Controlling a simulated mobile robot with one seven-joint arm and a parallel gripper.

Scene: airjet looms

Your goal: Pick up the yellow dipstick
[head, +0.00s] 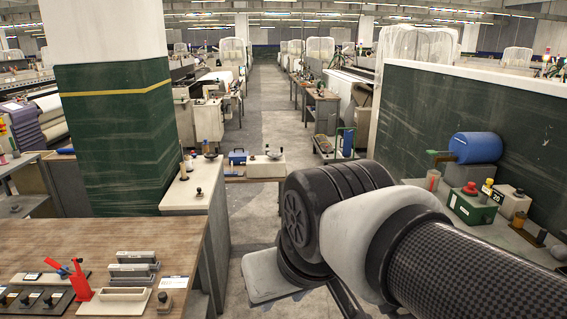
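I cannot clearly make out a yellow dipstick in the head view. A small yellow-and-black item (487,187) stands by the green box on the right-hand bench, but it is too small to tell what it is. My arm reaches in from the lower right and covers the middle of the view. The fingers of my gripper do not show; they are out of view or hidden behind my arm links.
A wooden table (90,240) with a red toggle clamp (80,283) and grey blocks is at lower left. A green-based pillar (115,135) stands behind it. The right bench holds a green box (470,207) and a blue cylinder (475,147). An open aisle (285,135) runs back.

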